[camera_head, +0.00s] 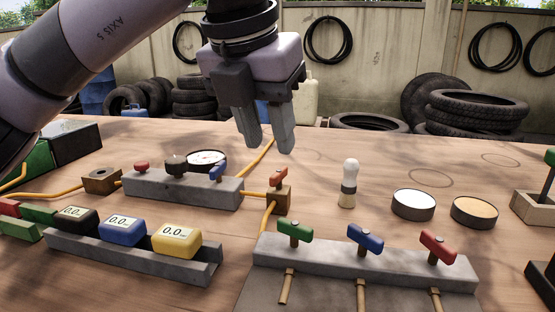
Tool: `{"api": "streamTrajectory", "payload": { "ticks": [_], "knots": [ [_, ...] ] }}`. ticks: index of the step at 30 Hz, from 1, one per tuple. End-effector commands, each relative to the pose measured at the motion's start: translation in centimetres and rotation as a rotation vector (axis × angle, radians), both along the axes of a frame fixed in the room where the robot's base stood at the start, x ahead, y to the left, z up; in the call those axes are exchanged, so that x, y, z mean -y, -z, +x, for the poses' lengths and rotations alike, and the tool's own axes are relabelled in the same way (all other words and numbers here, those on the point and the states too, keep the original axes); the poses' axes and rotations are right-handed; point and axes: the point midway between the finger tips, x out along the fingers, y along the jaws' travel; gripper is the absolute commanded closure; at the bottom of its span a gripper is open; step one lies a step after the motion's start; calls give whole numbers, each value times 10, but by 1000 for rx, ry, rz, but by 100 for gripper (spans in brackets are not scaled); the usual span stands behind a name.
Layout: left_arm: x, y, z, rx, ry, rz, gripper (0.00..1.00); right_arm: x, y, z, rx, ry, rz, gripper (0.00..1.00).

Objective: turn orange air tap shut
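An orange-red tap handle (278,177) sits on a small brown block (281,203) in the middle of the bench, with orange hoses running to it. The handle slants up to the right in the picture. My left gripper (270,143) hangs above the handle, fingers pointing down, with a gap between them and nothing held. It appears apart from the handle. My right gripper is not in view.
A grey bar with green (295,230), blue (365,238) and red (438,246) taps stands at front. A grey manifold (170,190) with a gauge behind it is left of the brown block.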

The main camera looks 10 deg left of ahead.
Motion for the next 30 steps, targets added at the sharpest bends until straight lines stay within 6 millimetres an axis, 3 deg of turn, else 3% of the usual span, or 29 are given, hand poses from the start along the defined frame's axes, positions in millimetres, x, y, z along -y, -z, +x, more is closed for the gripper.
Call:
{"api": "streamTrajectory", "payload": {
  "ticks": [3,9,20,24,30],
  "knots": [
    [2,23,7,-4,0,1,65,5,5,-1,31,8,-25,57],
    [4,44,16,-2,1,0,65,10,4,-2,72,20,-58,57],
    [5,49,19,-2,1,1,65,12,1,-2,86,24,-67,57],
    [5,49,19,-2,1,0,100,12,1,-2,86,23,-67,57],
    [5,49,19,-2,4,0,100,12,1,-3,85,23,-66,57]
  ]
}}
